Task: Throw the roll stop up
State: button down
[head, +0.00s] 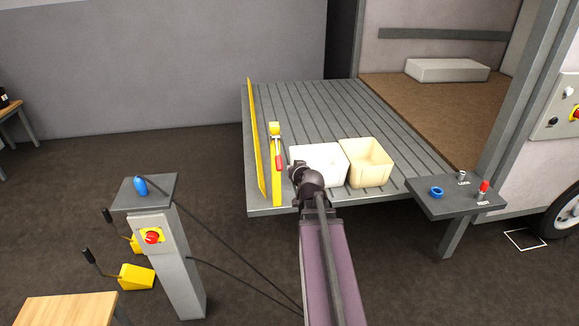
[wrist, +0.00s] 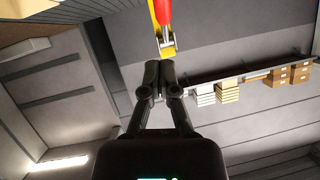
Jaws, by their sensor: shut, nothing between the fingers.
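The roll stop appears to be the long yellow plate (head: 257,145) along the left edge of the grey ribbed platform (head: 300,100); its exact tilt is hard to tell. Beside it a yellow post (head: 276,190) carries a lever with a red handle (head: 279,162), whose red end points down in the head view. My gripper (head: 296,171) is just right of the red handle, partly hidden by my arm. In the wrist view my gripper (wrist: 159,78) has its fingers together and empty. The red handle (wrist: 163,12) and its yellow bracket (wrist: 165,45) show beyond the fingertips, apparently apart from them.
A white crate (head: 322,157) and a cream crate (head: 366,160) stand on the platform close to my gripper. A grey pedestal (head: 170,260) with a red button stands front left. A small control shelf (head: 455,205) is at right. The platform's back half is clear.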

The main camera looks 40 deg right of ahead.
jog(key=shift+s+a+r, duration=0.1)
jog(key=shift+s+a, duration=0.1)
jog(key=shift+s, duration=0.55)
jog(key=shift+w+a, duration=0.1)
jog(key=shift+a, duration=0.1)
jog(key=a+f+n+g+y, duration=0.2)
jog(key=a+f, duration=0.1)
jog(key=a, duration=0.6)
jog(key=a+f+n+g+y, duration=0.2)
jog(key=a+f+g+y, duration=0.15)
jog(key=a, duration=0.45)
jog(key=s+a+f+n+g, duration=0.1)
jog(key=s+a+f+g, duration=0.1)
jog(key=s+a, duration=0.3)
jog(key=s+a+f+g+h, duration=0.1)
jog(key=s+a+g, duration=0.4)
jog(key=a, duration=0.5)
jog(key=shift+s+a+f+n, duration=0.2)
jog(key=shift+a+f+n, duration=0.15)
jog(key=shift+f, duration=0.55)
